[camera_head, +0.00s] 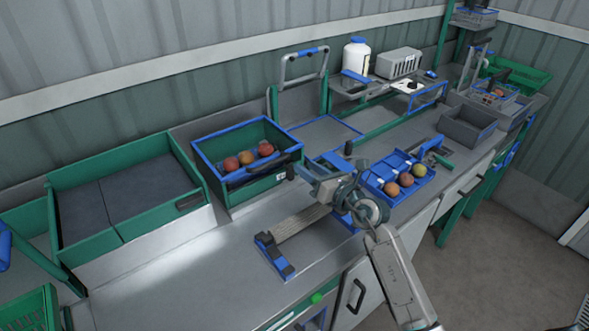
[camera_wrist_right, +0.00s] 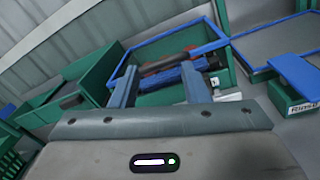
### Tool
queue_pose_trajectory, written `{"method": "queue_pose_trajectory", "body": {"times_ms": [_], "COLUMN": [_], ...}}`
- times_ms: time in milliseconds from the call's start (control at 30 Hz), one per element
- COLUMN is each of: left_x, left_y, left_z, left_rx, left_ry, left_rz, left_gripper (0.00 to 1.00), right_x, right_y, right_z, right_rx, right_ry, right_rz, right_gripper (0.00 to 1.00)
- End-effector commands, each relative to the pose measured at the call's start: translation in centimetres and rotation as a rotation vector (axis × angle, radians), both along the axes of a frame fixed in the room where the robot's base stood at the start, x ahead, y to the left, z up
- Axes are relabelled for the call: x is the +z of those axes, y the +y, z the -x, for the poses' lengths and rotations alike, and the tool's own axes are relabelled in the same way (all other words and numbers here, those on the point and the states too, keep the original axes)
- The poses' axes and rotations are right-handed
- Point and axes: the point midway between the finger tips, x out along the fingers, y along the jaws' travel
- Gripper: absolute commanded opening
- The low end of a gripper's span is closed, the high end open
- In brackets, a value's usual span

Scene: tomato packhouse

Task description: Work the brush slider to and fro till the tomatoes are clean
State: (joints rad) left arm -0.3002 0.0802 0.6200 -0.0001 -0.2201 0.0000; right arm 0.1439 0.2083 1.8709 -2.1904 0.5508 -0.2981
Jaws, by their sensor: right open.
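My right gripper (camera_head: 302,174) is open, reaching left above the bench, close to the front right of a green crate with a blue rim (camera_head: 205,160). In the right wrist view its fingers (camera_wrist_right: 160,78) stand apart in front of the crate (camera_wrist_right: 222,75). Several reddish tomatoes (camera_head: 247,157) lie in that crate. A pale ribbed strip, apparently the brush bed (camera_head: 300,222), runs from a blue end piece (camera_head: 272,256) up under my wrist. Its far end is partly hidden, and I cannot clearly make out the slider. More tomatoes (camera_head: 406,180) sit in a blue tray (camera_head: 372,188). My left gripper is not in view.
A green-sided bin (camera_head: 82,175) stands at the left. A grey crate (camera_head: 470,128), a white bottle (camera_head: 356,56) and a grey box (camera_head: 399,63) stand farther back right. A green button (camera_head: 317,298) is on the front edge. The bench left of the brush bed is clear.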

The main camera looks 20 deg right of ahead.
Motion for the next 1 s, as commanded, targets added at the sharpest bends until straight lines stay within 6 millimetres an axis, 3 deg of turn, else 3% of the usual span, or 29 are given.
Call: {"method": "queue_pose_trajectory", "body": {"times_ms": [100, 300, 467, 1000], "left_x": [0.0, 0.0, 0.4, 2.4], "left_y": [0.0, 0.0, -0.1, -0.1], "left_z": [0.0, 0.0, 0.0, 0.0], "left_rx": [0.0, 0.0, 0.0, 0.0], "left_ry": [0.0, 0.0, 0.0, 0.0], "left_rz": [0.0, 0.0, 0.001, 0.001], "left_gripper": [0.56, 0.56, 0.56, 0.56], "right_x": [-2.8, -5.2, -5.8, -9.0], "right_y": [-1.1, -2.8, -2.7, 0.0], "right_z": [-2.2, -3.4, -4.3, -11.6], "right_rx": [0.006, -0.004, -0.005, -0.004], "right_ry": [0.111, 0.226, 0.241, 0.239], "right_rz": [0.253, 0.449, 0.465, 0.462], "right_gripper": [0.42, 0.42, 0.42, 0.42]}}
